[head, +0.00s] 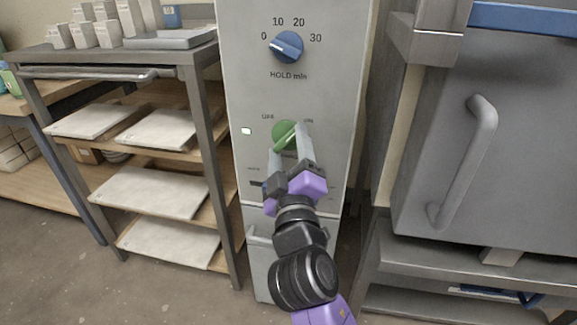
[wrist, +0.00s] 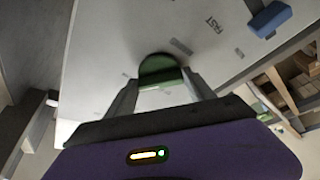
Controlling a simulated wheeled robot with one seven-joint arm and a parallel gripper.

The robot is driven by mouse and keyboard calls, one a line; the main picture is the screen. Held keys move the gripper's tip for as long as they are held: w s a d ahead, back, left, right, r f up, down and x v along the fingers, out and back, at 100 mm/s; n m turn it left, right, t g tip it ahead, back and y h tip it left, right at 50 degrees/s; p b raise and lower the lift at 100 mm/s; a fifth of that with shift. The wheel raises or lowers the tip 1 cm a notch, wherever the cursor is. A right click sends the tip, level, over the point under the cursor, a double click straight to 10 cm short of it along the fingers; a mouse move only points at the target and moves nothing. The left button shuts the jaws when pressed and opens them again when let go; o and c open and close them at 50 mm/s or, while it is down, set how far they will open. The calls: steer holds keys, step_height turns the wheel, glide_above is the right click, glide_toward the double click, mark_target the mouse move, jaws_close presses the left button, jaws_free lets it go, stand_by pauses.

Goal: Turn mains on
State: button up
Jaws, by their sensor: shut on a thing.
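A grey control panel (head: 327,90) stands in the middle of the head view. A green knob (head: 284,131) sits on it, partly hidden by my fingers, with small labels above it on both sides. My gripper (head: 289,143) is shut on the green knob. In the wrist view the knob (wrist: 158,68) is between my two fingertips (wrist: 160,88). Above it in the head view is a blue knob (head: 287,46) marked 0, 10, 20, 30 and HOLD min. A small lit indicator (head: 246,131) is left of the green knob. Part of the lower panel is behind my gripper.
A rack (head: 190,62) with several pale slabs on its shelves stands close on the left. A grey kiln door (head: 520,130) with a bar handle (head: 468,160) is on the right. Bare floor (head: 60,245) shows at the lower left.

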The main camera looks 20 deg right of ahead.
steer(key=shift+f+m+b, duration=0.1)
steer(key=shift+m+b, duration=0.6)
steer(key=shift+b, duration=0.1)
steer(key=o, duration=1.4)
steer(key=v, duration=0.7)
steer(key=shift+s+a+f+p, duration=0.15)
steer(key=shift+s+a+p, duration=0.05)
steer(key=shift+s+p, duration=0.15)
